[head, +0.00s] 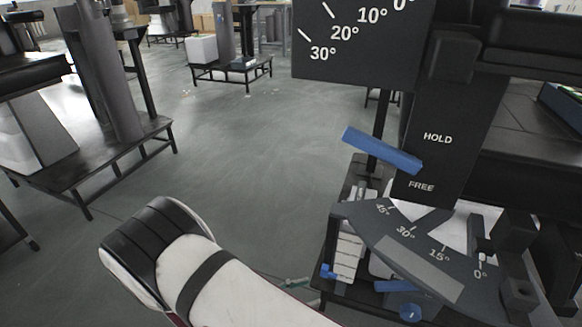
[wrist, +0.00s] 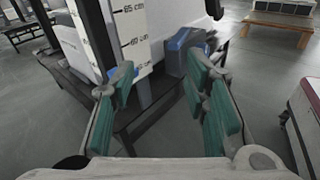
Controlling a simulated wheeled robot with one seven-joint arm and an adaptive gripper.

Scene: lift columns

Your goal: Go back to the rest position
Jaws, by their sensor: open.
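In the wrist view my gripper (wrist: 163,85) is open, with its two green-padded fingers wide apart and nothing between them. Beyond the fingers stands a lift column with a white centimetre scale (wrist: 132,40) and a blue part (wrist: 181,42) beside it. I cannot tell whether the right finger touches the blue part. In the head view a blue lever (head: 383,150) crosses a dark panel marked HOLD and FREE (head: 437,137).
In the head view an angle plate (head: 418,265) and a dark base with blue knobs stand at right. Another column on a low dark platform (head: 95,160) is at left. Open grey floor (head: 245,150) lies between them. A low wooden bench (wrist: 278,25) stands farther off in the wrist view.

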